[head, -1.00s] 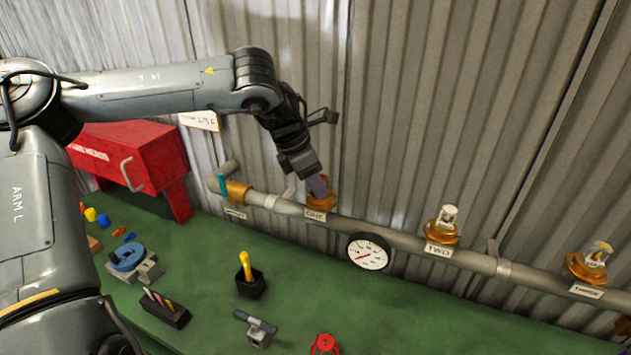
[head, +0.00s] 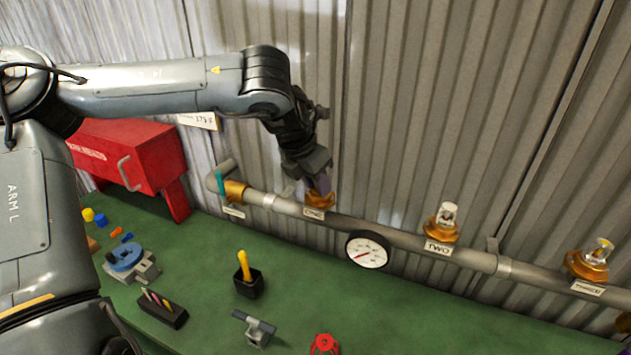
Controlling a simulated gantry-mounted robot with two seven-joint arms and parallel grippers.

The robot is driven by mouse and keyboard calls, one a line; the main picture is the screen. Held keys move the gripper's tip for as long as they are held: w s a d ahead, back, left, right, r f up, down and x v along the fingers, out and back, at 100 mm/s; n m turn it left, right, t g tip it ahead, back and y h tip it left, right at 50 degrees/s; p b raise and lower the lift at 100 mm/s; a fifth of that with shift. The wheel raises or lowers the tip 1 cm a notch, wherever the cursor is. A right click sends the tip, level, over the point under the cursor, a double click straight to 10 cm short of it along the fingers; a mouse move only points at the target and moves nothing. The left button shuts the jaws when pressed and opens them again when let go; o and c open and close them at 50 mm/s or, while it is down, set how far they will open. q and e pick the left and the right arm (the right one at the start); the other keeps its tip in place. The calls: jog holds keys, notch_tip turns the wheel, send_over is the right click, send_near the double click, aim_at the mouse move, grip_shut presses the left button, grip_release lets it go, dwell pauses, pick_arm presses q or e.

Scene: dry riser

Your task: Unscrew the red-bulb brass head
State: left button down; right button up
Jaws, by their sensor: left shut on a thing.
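Three brass heads stand on the grey pipe. The brass head at label ONE (head: 319,202) is at the left. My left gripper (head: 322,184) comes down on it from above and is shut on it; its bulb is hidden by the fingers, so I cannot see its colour. The brass head at label TWO (head: 439,230) has a clear, whitish bulb in its frame. The brass head at label THREE (head: 588,264) shows a yellowish bulb. No red bulb shows. My right gripper is not in view.
The grey pipe (head: 400,238) runs along the corrugated wall with a round gauge (head: 368,251) on it. A red cabinet (head: 128,158) stands at left. The green bench (head: 310,285) carries a black cup (head: 249,284), a pen block (head: 163,309) and a red handwheel (head: 324,345).

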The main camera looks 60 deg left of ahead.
pick_arm(q)
jog(key=n, duration=0.1)
jog(key=n+y, duration=0.1)
jog(key=n, duration=0.1)
jog(key=shift+w+d+g, duration=0.1)
jog(key=shift+d+g, duration=0.1)
jog(key=shift+g, duration=0.2)
jog(key=shift+w+d+n+y, duration=0.15)
jog(key=shift+n+y, duration=0.35)
jog(key=shift+n, duration=0.9)
jog(key=shift+r, duration=0.1)
jog(key=shift+g, duration=0.3)
jog(key=n+g, duration=0.1)
jog(key=n, duration=0.2)
jog(key=shift+w+d+y, duration=0.1)
jog(key=shift+w+y, duration=0.05)
jog(key=shift+y, duration=0.15)
jog(key=n, duration=0.2)
jog(key=shift+w+n+g, duration=0.1)
jog(key=shift+n+g, duration=0.3)
